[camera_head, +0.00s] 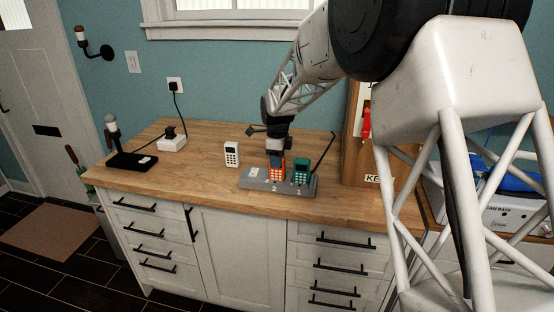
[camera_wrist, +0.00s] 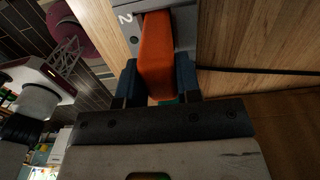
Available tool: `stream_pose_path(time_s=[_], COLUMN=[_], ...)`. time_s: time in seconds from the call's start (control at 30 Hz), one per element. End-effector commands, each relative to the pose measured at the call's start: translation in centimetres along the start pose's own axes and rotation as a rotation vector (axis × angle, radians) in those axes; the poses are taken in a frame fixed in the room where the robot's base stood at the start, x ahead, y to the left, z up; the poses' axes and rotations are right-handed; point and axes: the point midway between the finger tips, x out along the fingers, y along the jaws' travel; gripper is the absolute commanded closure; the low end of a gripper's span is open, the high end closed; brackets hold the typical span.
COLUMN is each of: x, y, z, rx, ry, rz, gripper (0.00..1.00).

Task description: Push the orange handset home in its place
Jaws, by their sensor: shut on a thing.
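The orange handset (camera_head: 277,173) stands upright at the place marked 2 of the grey dock (camera_head: 255,185) on the wooden counter. My gripper (camera_head: 277,154) comes down on it from above and is shut on its upper part. In the wrist view the orange handset (camera_wrist: 158,55) lies between my two dark blue fingers, with the dock (camera_wrist: 186,22) and its number 2 beyond. How deep the handset sits in its slot is hidden. A teal handset (camera_head: 301,172) stands at place 1, just right of the orange one.
A white handset (camera_head: 232,154) stands on the counter behind and left of the dock. A black base (camera_head: 132,162) and a white socket box (camera_head: 173,143) are farther left. A wooden key board (camera_head: 356,150) stands to the right. The counter's left front is clear.

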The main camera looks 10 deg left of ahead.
Motion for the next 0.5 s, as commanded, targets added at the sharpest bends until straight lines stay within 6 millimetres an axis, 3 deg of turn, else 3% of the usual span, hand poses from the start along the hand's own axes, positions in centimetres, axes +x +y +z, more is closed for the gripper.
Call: stream_pose_path(time_s=[0.1, 0.13, 0.3, 0.5], x=[-0.01, -0.01, -0.01, 0.00], y=[0.00, 0.00, 0.00, 0.00], z=[0.00, 0.00, 0.00, 0.00], rx=[0.000, 0.000, 0.000, 0.000], ry=[0.000, 0.000, 0.000, 0.000], rz=[0.000, 0.000, 0.000, 0.000], gripper=[0.85, 0.65, 0.39, 0.39])
